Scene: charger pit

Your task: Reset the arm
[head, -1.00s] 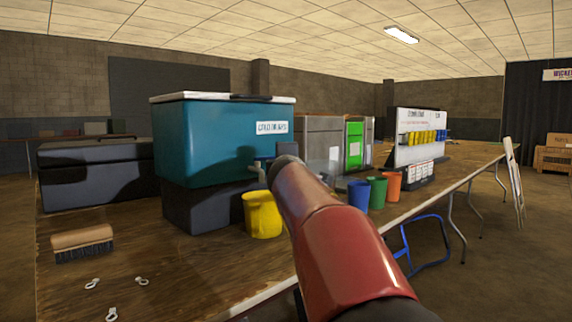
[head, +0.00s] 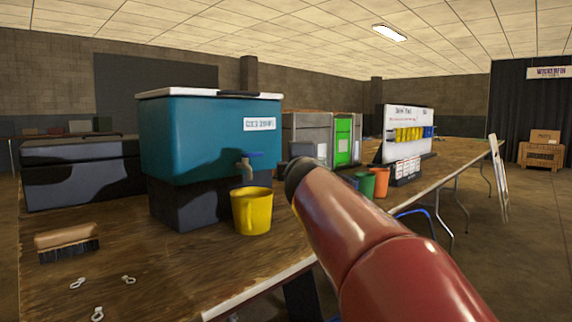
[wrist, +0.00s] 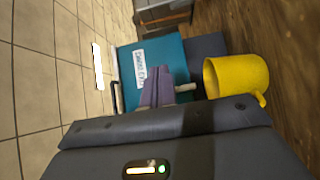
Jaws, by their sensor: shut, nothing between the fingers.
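My arm (head: 365,235), red, reaches forward over the table in the head view; my gripper is hidden beyond its far end there. In the wrist view my gripper (wrist: 157,88) shows two purplish fingers together, with nothing between them. They appear in front of the teal drink cooler (wrist: 183,52), and I cannot tell the gap. A yellow mug (wrist: 237,77) is to their right in that view. In the head view the mug (head: 250,212) stands upright on the table, below the tap of the cooler (head: 205,130), left of my arm.
The wooden table (head: 185,265) bears a brush (head: 66,242), several small metal pieces (head: 97,313) and a dark case (head: 80,175). Green (head: 366,184) and orange (head: 381,182) cups and a white board (head: 408,125) stand beyond my arm. Open floor lies right of the table.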

